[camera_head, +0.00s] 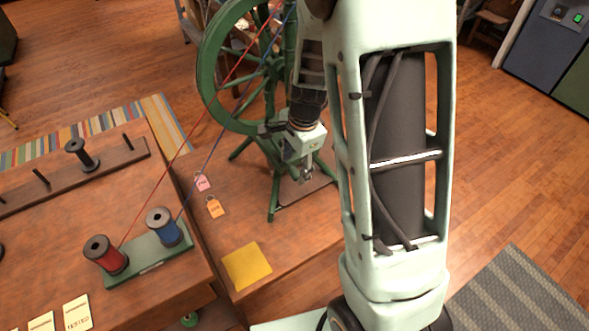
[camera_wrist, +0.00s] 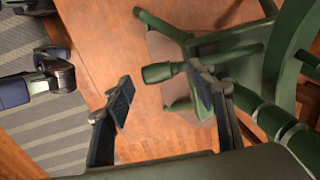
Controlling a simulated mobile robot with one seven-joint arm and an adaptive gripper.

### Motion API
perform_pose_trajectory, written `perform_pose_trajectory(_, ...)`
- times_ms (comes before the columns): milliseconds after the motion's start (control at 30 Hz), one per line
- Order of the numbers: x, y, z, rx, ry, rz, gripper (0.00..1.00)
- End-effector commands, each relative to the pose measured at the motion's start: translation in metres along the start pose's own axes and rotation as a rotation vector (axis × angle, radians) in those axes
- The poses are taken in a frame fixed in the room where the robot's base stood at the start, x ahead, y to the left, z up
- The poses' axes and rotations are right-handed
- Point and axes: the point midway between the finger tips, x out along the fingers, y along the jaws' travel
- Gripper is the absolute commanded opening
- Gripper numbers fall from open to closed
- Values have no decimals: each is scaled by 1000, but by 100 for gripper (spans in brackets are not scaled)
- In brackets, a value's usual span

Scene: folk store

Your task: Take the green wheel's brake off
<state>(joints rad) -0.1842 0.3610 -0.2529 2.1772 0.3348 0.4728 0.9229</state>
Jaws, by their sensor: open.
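The green spinning wheel (camera_head: 207,88) stands on the wooden table, with its legs on the tabletop and part of it hidden by my arm. My gripper (camera_head: 306,175) points down beside its frame, on the right side. In the wrist view my gripper (camera_wrist: 163,97) is open, its two dark pads apart. A green turned knob (camera_wrist: 160,73) on a short shaft, part of the wheel's frame, shows between the fingers, close to the right one. I cannot tell whether it is touched, or whether this knob is the brake.
A red spool (camera_head: 107,257) and a blue spool (camera_head: 163,228) stand on a green rack, with threads running up to the wheel. A pink tag (camera_head: 203,182), an orange tag (camera_head: 215,208) and a yellow square (camera_head: 247,267) lie on the table. The tabletop between these and the wheel is clear.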

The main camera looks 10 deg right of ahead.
Motion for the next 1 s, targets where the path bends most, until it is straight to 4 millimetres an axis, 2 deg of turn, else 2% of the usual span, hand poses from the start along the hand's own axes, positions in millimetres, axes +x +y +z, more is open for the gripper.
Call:
perform_pose_trajectory(133, 13, 0, 0, 0, 1, 0, 51)
perform_pose_trajectory(467, 14, 0, 0, 0, 1, -1, 50)
perform_pose_trajectory(900, 14, 0, 0, 0, 1, -1, 2)
perform_pose_trajectory(1000, 14, 0, 0, 0, 1, -1, 0)
